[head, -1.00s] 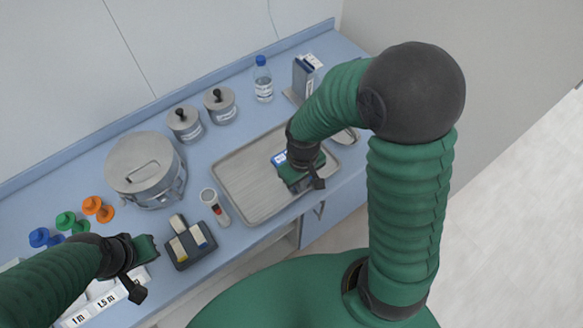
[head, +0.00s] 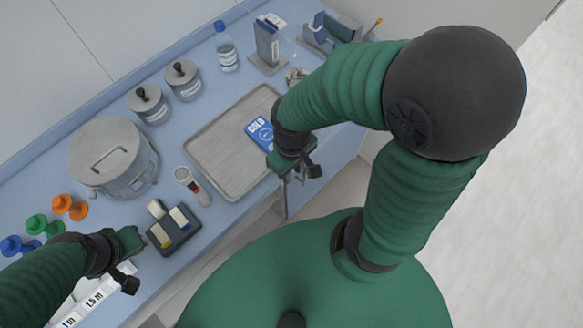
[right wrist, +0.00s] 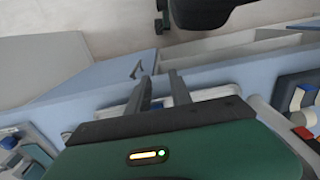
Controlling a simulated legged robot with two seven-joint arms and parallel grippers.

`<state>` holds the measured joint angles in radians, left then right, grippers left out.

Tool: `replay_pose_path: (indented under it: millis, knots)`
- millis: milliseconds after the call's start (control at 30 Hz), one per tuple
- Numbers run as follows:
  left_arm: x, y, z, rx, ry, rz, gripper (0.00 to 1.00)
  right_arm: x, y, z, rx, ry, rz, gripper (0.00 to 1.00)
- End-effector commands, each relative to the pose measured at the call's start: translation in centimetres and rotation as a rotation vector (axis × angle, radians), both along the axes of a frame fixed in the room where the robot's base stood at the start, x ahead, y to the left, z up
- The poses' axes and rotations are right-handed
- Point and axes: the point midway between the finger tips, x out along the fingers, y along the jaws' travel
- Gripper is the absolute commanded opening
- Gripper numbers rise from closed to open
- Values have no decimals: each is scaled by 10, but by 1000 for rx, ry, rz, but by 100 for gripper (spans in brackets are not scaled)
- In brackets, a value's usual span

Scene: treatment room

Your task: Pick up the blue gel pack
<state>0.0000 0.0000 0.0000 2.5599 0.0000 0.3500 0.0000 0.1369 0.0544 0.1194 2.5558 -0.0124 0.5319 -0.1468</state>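The blue gel pack (head: 260,133), with white "COLD" lettering, lies flat on the right part of a grey metal tray (head: 216,178). My right arm covers part of its right side. My right gripper (head: 294,178) is in front of the tray's right end, near the counter's front edge, apart from the pack. In the right wrist view its two fingers (right wrist: 158,92) are apart with nothing between them. My left gripper (head: 136,256) is at the lower left, over the front of the counter. Its fingers are too hidden to tell their state.
A holder with labelled blocks (head: 174,228) and a thermometer-like device (head: 192,185) stand left of the tray. A steel pot (head: 112,157), two lidded jars (head: 150,104), a bottle (head: 227,48) and a grey stand (head: 268,45) are farther back.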

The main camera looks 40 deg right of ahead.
Motion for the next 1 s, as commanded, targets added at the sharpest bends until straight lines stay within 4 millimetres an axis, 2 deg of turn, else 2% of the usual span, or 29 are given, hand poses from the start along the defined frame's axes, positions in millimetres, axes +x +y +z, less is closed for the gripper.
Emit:
replay_pose_path:
  millis: [33,400,667,767,867,1000]
  knots:
    - [0,0,0,0,0,0,0,0,0,0,0,0,0,33]
    - [0,0,0,0,0,0,0,0,0,0,0,0,0,80]
    - [0,0,0,0,0,0,0,0,0,0,0,0,0,80]
    - [0,0,3,0,0,0,0,1,0,7,-1,-2,0,80]
    - [0,0,8,0,0,0,0,2,0,26,-1,-6,0,80]
    - [0,0,18,0,0,0,0,2,0,66,-1,-9,-1,80]
